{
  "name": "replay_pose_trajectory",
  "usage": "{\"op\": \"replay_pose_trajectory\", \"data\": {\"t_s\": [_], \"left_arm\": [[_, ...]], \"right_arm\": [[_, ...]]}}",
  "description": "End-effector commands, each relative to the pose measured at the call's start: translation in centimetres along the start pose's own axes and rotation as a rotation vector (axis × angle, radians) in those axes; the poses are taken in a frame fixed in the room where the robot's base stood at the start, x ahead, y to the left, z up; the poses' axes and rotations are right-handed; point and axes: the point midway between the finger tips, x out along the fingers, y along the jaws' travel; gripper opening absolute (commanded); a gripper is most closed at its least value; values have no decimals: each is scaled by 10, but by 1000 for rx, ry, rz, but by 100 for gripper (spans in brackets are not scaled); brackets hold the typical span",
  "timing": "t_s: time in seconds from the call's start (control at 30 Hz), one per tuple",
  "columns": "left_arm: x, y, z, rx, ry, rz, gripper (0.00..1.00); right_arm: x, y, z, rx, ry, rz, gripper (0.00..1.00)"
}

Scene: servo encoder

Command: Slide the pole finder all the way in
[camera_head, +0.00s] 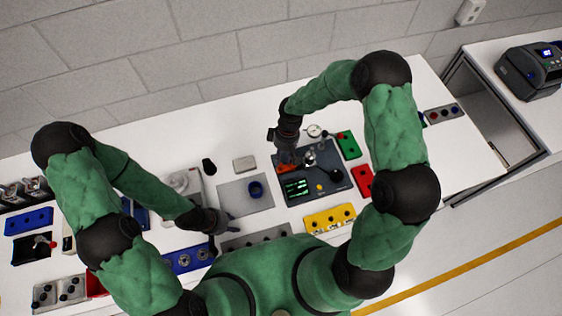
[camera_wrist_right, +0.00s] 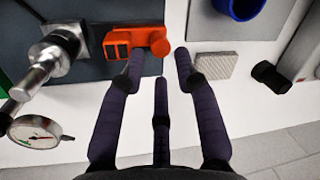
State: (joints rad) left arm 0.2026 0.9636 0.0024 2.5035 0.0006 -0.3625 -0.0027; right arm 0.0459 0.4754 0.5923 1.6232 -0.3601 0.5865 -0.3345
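An orange block with slots and a raised knob, which I take to be the pole finder (camera_wrist_right: 138,40), is at the edge of a dark grey board (camera_wrist_right: 100,68) in the right wrist view. In the head view the orange piece (camera_head: 285,168) shows just below my right gripper (camera_head: 283,150). In the wrist view my right gripper (camera_wrist_right: 160,62) has its fingers spread, with nothing between them. One finger overlaps the block's lower edge; I cannot tell whether it touches. A metal shaft (camera_wrist_right: 42,70) is left of the block. My left gripper (camera_head: 226,224) is low, beside a grey plate.
The board bears a green-lit panel (camera_head: 297,188). A dial gauge (camera_head: 315,130) is behind it. Red (camera_head: 362,182), green (camera_head: 348,145) and yellow (camera_head: 330,218) blocks stand around it. A blue cup (camera_head: 256,189) is on the grey plate (camera_head: 238,203).

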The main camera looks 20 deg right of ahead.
Motion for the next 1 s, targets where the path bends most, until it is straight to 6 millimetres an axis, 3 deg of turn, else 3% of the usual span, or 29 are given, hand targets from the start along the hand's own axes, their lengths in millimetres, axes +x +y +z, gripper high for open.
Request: {"op": "replay_pose_trajectory", "data": {"t_s": [0.1, 0.3, 0.67, 0.8, 1.0], "left_arm": [[-1, 0, 0, 0, 0, 0, 40], [-2, 1, 0, 0, 0, 0, 40], [-2, 1, 0, 0, 0, 0, 40], [-2, 1, 0, 0, 0, 0, 40], [-1, 0, 0, 0, 0, 0, 40]], "right_arm": [[19, 0, 0, -1, -1, -1, 32], [38, 0, 0, -1, -1, 0, 32], [42, 0, 0, -1, 0, 0, 32], [42, 0, 0, -1, 0, 0, 0], [42, 1, 1, 0, 0, 0, 0]]}}
